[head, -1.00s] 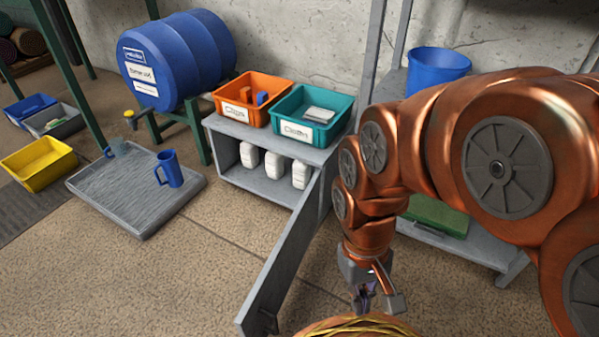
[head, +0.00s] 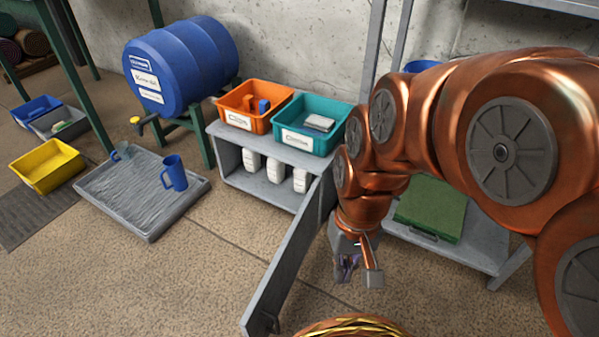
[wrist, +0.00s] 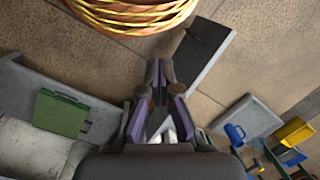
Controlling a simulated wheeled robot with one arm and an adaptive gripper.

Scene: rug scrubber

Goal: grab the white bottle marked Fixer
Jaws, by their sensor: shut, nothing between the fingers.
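Three white bottles stand in a row on the lower shelf of a low grey cabinet: a left one (head: 251,160), a middle one (head: 276,169) and a right one (head: 300,180). Any marks on them are too small to read, so I cannot tell which is Fixer.
The grey board (head: 290,255) stands between my gripper and the bottles. An orange bin (head: 240,122) and a teal bin (head: 296,138) sit on the cabinet. A coiled hose or basket (head: 350,327) is near the front. A green case (head: 430,208) lies at right.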

